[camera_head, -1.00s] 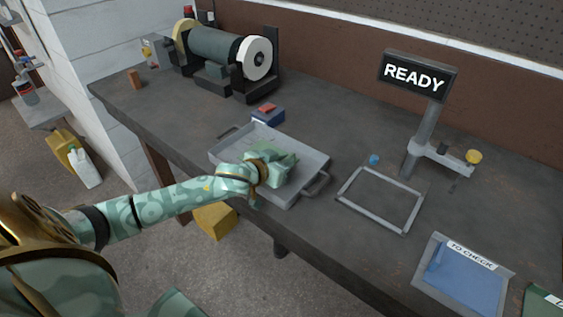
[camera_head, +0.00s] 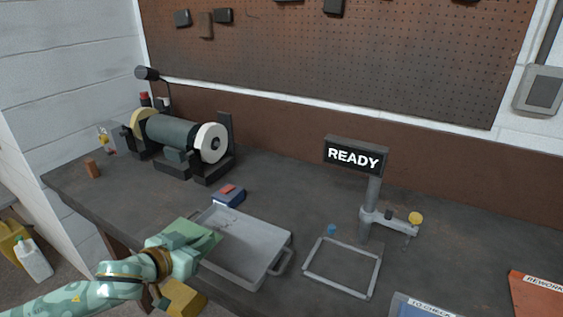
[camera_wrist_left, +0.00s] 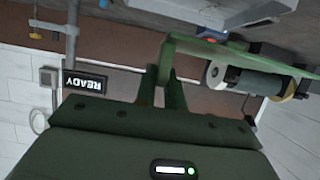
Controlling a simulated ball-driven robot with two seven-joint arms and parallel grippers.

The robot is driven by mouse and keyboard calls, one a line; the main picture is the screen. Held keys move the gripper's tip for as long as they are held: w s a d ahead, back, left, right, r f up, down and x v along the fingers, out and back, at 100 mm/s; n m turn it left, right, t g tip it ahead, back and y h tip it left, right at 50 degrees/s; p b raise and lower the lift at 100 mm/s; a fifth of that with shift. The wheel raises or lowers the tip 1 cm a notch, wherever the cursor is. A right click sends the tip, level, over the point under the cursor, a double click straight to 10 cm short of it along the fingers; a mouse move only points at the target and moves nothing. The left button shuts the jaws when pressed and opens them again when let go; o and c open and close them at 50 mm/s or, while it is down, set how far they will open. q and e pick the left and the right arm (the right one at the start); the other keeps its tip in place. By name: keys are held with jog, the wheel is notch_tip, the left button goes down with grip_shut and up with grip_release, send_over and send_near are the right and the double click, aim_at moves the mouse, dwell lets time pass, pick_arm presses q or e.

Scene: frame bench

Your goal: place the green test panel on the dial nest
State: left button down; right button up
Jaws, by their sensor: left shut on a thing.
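My left gripper (camera_head: 186,254) is shut on the green test panel (camera_head: 204,238), a thin light-green plate. It holds the panel raised, in front of the grey tray's left end in the head view. In the left wrist view my two fingers (camera_wrist_left: 162,82) pinch an edge of the panel (camera_wrist_left: 225,54), which extends to the right. The dial nest, a thin grey rectangular frame (camera_head: 335,285), lies on the bench right of the tray and looks empty. Beside it stands a post with a READY sign (camera_head: 355,157) and an arm with a yellow dial (camera_head: 415,218). My right gripper is out of view.
The grey tray (camera_head: 268,238) with handles looks empty. A blue and red block (camera_head: 229,195) sits behind it, and a bench grinder (camera_head: 180,140) stands back left. A TO CHECK tray (camera_head: 425,306) and an orange REWORK tray (camera_head: 540,298) are at right.

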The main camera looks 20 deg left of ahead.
pick_arm(q)
jog(key=shift+s+a+f+n+y, duration=0.4)
jog(key=shift+s+a+f+y, duration=0.15)
jog(key=shift+a+f, duration=0.3)
jog(key=shift+s+d+f+n+y, duration=0.3)
jog(key=shift+s+d+f, duration=0.35)
jog(key=shift+d+f, duration=0.25)
jog(key=w+d+r+b, duration=0.1)
jog(key=d+r, duration=0.3)
jog(key=d, duration=0.4)
jog(key=w+d+r+b, duration=0.1)
jog(key=w+d+r, duration=0.3)
jog(key=d, duration=0.4)
jog(key=shift+d+b, duration=0.15)
jog(key=shift+b, duration=0.2)
